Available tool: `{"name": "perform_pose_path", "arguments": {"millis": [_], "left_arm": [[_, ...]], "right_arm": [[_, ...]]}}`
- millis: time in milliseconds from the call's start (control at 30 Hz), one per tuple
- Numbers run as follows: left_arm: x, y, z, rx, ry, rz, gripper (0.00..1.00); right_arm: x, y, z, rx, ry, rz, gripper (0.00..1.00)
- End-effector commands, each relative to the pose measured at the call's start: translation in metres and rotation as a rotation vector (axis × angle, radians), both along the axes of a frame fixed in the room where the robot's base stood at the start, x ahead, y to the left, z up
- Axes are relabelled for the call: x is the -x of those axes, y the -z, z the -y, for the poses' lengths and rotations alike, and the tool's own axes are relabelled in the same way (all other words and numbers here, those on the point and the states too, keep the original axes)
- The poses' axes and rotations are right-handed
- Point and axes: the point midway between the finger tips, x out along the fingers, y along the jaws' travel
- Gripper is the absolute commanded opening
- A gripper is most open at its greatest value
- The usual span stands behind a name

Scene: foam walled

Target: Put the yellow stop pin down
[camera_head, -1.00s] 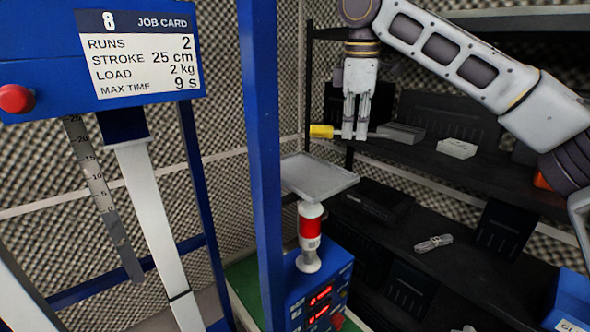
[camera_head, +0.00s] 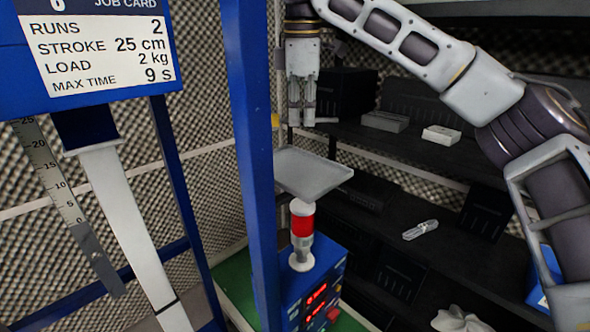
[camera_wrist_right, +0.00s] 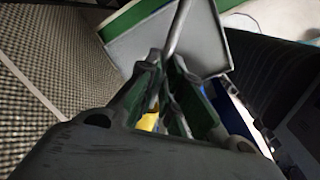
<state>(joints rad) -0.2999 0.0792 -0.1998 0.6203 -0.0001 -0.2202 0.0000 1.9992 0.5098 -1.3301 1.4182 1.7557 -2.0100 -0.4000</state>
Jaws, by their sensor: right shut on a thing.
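My right gripper (camera_head: 301,124) points down with its fingers shut on the yellow stop pin (camera_head: 275,120). In the head view only a small piece of the pin's yellow head shows, between the blue post and the fingers. In the right wrist view a bit of the yellow head (camera_wrist_right: 149,121) shows behind the fingers of my right gripper (camera_wrist_right: 163,65), and the grey shaft sticks out beyond them. The gripper is above a shallow grey tray (camera_head: 318,178), apart from it; the tray also shows in the wrist view (camera_wrist_right: 204,42). My left gripper is not in view.
A blue upright post (camera_head: 252,160) stands just left of the gripper. A red-and-white signal lamp (camera_head: 302,225) stands below the tray on a blue control box (camera_head: 325,275). Dark shelves (camera_head: 400,150) with boxes are behind. A job card (camera_head: 98,45) hangs at upper left.

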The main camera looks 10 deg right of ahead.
Motion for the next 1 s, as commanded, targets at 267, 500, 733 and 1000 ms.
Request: {"name": "perform_pose_path", "arguments": {"millis": [267,500,733,1000], "left_arm": [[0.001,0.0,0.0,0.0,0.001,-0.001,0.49],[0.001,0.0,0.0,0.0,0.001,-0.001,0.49],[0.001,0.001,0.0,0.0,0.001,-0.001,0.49],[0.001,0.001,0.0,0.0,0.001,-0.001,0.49]], "right_arm": [[0.0,0.001,0.0,0.0,0.0,0.0,0.0],[0.0,0.014,0.0,0.001,-0.002,-0.003,0.0],[0.0,0.036,0.0,0.0,0.0,-0.003,0.0],[0.0,0.055,0.0,0.0,0.0,-0.002,0.0]]}}
